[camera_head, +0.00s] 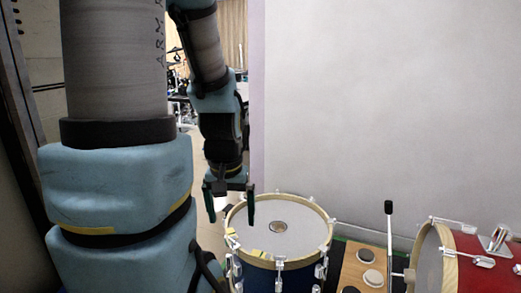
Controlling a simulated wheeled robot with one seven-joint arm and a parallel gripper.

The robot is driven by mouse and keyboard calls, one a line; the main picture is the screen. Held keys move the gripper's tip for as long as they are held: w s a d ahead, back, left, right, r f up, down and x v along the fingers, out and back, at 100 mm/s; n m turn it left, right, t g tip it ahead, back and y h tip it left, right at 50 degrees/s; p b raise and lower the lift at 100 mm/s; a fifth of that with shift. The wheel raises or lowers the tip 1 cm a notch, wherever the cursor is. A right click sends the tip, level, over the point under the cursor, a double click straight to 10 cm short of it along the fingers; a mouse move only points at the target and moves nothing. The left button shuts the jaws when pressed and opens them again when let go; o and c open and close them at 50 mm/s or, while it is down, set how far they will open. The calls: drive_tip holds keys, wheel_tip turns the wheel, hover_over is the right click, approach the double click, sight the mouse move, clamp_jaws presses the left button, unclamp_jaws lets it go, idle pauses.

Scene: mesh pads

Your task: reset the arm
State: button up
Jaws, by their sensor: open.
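My arm comes down from the top left in the head view, in teal and grey links. My gripper (231,206) points downward at the arm's end, left of the picture's middle. Its two dark fingers are apart, and I see nothing held between them. The gripper shows over the left edge of a blue drum (279,228) with a pale top and a wooden rim. I cannot tell the height of the fingers above the drum or whether they touch it.
A red drum (484,262) lies on its side at the right. Between the drums is a wooden board (352,268) with several round pads and an upright black-tipped beater (389,208). A white wall (390,100) stands behind. Dark framing (20,130) is at the left edge.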

wheel_tip(320, 180, up, 30)
drive_tip(key=p, duration=2.7)
drive_tip(key=shift+f, duration=0.25)
drive_tip(key=shift+f, duration=0.15)
